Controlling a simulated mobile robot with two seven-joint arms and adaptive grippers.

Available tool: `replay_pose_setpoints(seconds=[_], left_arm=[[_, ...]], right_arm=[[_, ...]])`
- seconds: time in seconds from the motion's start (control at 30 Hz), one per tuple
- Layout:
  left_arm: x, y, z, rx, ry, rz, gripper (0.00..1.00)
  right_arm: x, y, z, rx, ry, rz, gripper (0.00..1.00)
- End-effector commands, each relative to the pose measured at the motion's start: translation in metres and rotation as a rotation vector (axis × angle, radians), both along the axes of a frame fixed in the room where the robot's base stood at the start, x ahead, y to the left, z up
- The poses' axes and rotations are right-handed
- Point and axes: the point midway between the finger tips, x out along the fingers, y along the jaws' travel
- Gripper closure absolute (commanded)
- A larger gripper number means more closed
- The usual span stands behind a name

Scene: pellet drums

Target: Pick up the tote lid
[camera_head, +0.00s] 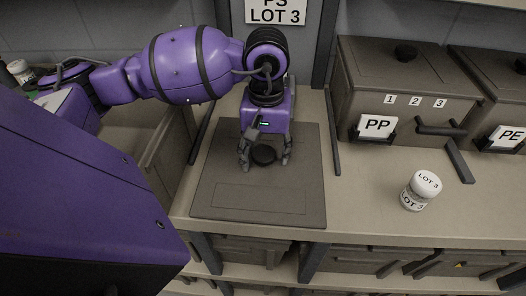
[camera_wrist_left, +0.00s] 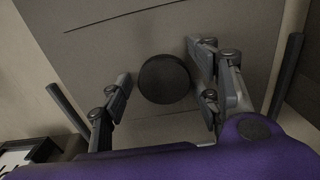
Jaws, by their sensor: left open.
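The tote lid (camera_head: 258,200) is a flat grey panel lying on the shelf in the head view, below the LOT 3 sign. It has a round black knob (camera_head: 263,155) near its middle. My left gripper (camera_head: 264,163) is over the lid with its fingers pointing down, one on each side of the knob. In the left wrist view the knob (camera_wrist_left: 164,79) sits between the two open fingers, with a gap on both sides. The lid surface (camera_wrist_left: 120,50) fills much of that view. My right gripper is not in view.
Dark rails (camera_head: 333,132) stand on both sides of the lid. A grey tote labelled PP (camera_head: 400,85) and another labelled PE (camera_head: 497,90) are at the right. A white LOT 3 jar (camera_head: 420,190) stands on the shelf, with bare surface around it.

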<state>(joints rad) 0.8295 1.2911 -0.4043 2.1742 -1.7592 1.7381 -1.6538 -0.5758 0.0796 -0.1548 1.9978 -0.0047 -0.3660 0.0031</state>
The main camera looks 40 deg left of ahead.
Motion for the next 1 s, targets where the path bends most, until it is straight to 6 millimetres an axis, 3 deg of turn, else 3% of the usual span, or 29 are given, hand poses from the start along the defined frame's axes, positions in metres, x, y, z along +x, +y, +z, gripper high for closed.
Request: replay_pose_setpoints(seconds=[0.1, 0.5, 0.83, 1.0], left_arm=[[0.000, 0.000, 0.000, -0.001, 0.001, 0.000, 0.44], [0.000, 0.000, 0.000, -0.001, 0.001, -0.001, 0.97], [0.000, 0.000, 0.004, -0.001, -0.001, -0.001, 0.97], [0.001, 0.000, 0.022, -0.001, -0.004, -0.002, 0.97]], right_arm=[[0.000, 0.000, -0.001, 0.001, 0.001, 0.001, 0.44], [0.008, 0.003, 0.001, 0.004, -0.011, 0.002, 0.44], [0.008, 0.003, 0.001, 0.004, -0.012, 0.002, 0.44], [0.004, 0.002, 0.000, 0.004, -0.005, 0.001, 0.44]])
